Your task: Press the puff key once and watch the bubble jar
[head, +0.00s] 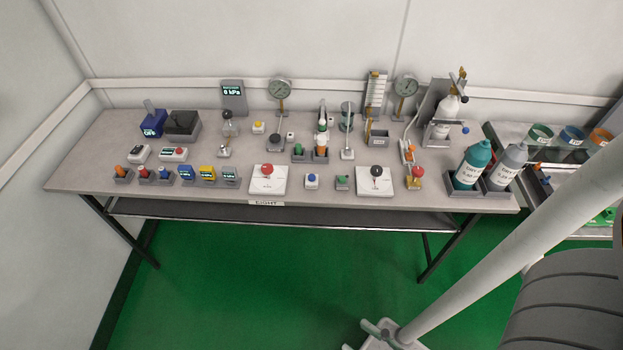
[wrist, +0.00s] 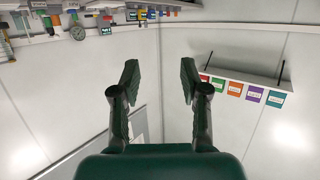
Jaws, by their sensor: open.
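My gripper (wrist: 160,82) is open and empty in the wrist view, with its two dark green fingers wide apart and wall behind them. It is well away from the bench. In the head view the grey bench (head: 75,178) carries many small testers. A small clear glass jar (head: 229,126) with a dark top stands left of centre and may be the bubble jar. Small button boxes near it include a yellow one (head: 258,127), a blue one (head: 312,180) and a green one (head: 343,183). No label readable here tells which is the puff key. Bubbles cannot be made out.
Two white bases with a red knob (head: 267,171) and a black knob (head: 376,170) stand at the front. A wall rack (wrist: 240,80) has coloured labels.

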